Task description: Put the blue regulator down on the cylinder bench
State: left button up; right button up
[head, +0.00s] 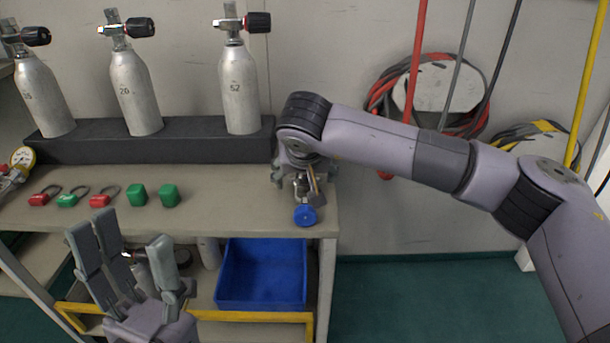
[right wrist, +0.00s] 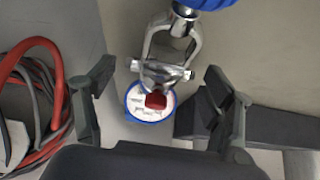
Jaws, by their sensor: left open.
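The blue regulator (head: 306,215) is at the right front corner of the cylinder bench (head: 240,205), its blue knob towards me. In the right wrist view the regulator (right wrist: 172,53) shows a metal yoke, a blue-rimmed gauge and a red part. My right gripper (right wrist: 158,85) is open, its fingers on either side of the regulator with a visible gap at each side. In the head view my right gripper (head: 297,175) is partly hidden by its wrist. I cannot tell for sure whether the regulator rests on the bench. My left gripper (head: 127,258) is open and empty before the bench.
Cylinders (head: 240,90) stand on a black rack (head: 190,142) at the back. Red and green padlocks (head: 70,199) and green blocks (head: 168,195) lie left on the bench; bare top lies between them and the regulator. A blue bin (head: 262,275) sits below. Hoses (head: 440,90) hang right.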

jog(key=shift+o, duration=0.4)
jog(key=shift+f, duration=0.15)
jog(key=v, duration=1.2)
